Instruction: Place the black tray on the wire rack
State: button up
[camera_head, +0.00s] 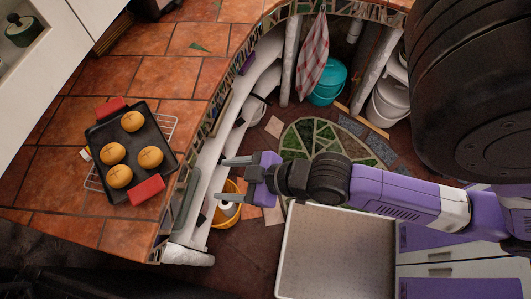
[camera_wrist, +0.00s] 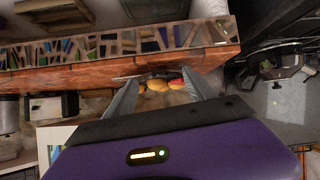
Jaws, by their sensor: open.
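The black tray (camera_head: 153,137) lies on the tiled counter with several round golden buns on it. It has red grips at two opposite ends, an upper one (camera_head: 111,108) and a lower one (camera_head: 147,190). The tray sits over the wire rack (camera_head: 171,124); only the rack's edges show on both sides, and I cannot tell how fully the tray rests on it. My gripper (camera_head: 237,178) is open and empty, to the right of the tray, beyond the counter edge. In the wrist view the buns (camera_wrist: 157,85) show between my open fingers (camera_wrist: 163,96), some distance ahead.
The terracotta counter (camera_head: 110,228) has a curved mosaic edge between my gripper and the tray. A yellow bucket (camera_head: 227,208) stands on the floor below my gripper. A teal bucket (camera_head: 328,84) and a hanging checked towel (camera_head: 314,55) are farther back. The counter's upper part is mostly clear.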

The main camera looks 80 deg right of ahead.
jog(key=s+a+r+m+t, duration=0.1)
jog(key=s+a+r+t, duration=0.2)
jog(key=s+r, duration=0.6)
jog(key=shift+s+a+r, duration=0.25)
jog(key=shift+f, duration=0.1)
notch_tip(320, 180, down, 6)
jog(key=b, duration=0.6)
